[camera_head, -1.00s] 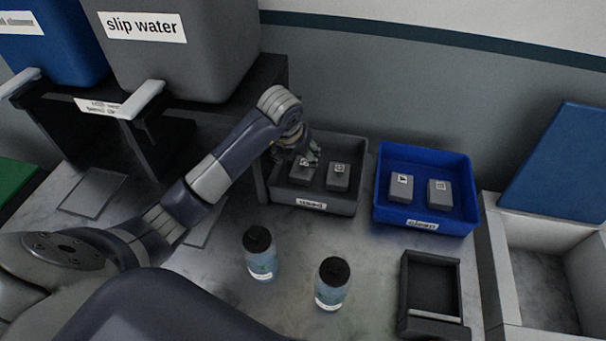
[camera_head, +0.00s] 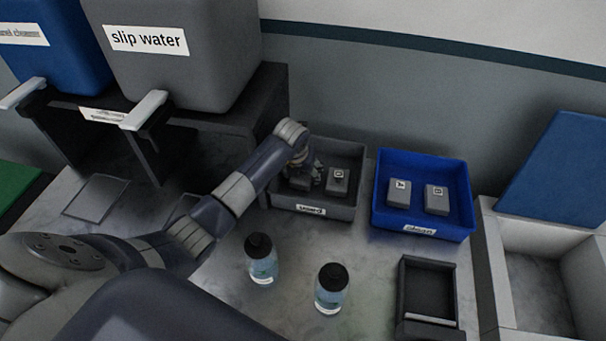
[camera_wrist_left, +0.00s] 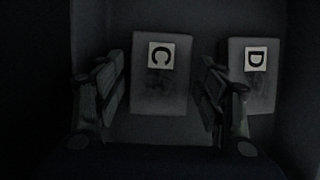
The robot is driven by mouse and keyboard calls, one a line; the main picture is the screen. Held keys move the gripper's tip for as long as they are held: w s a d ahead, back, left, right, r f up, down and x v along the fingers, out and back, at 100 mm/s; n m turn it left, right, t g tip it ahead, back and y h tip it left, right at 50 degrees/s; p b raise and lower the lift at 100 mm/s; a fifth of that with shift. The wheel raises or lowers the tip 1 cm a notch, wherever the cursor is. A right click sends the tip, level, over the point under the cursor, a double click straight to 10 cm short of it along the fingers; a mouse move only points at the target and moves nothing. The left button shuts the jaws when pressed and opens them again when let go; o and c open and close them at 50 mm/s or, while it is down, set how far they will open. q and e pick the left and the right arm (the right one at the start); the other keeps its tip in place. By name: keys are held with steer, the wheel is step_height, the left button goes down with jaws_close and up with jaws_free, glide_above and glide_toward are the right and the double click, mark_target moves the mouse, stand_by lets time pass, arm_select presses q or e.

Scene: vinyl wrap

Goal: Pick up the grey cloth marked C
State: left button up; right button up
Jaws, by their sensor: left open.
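The grey cloth marked C (camera_wrist_left: 160,85) lies in the grey tray labelled "used" (camera_head: 311,209). In the left wrist view it sits between the two fingers of my left gripper (camera_wrist_left: 160,105), which is open, with a gap on each side of the cloth. In the head view my left gripper (camera_head: 304,172) is down in the left part of that tray and partly covers the cloth C (camera_head: 300,184). The grey cloth marked D (camera_head: 338,182) lies just to the right; it also shows in the left wrist view (camera_wrist_left: 252,88), beyond the right finger. My right gripper is not in view.
The blue tray labelled "clean" (camera_head: 423,228) stands to the right with cloths A (camera_head: 398,194) and B (camera_head: 436,202). Two bottles (camera_head: 262,262) (camera_head: 331,292) stand in front. A grey "slip water" tank (camera_head: 180,80) is on a dark stand behind my left arm.

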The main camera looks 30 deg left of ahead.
arm_select(q)
steer(key=shift+f, duration=0.25)
steer(key=shift+f, duration=0.25)
stand_by(0.4)
steer(key=c, duration=0.7)
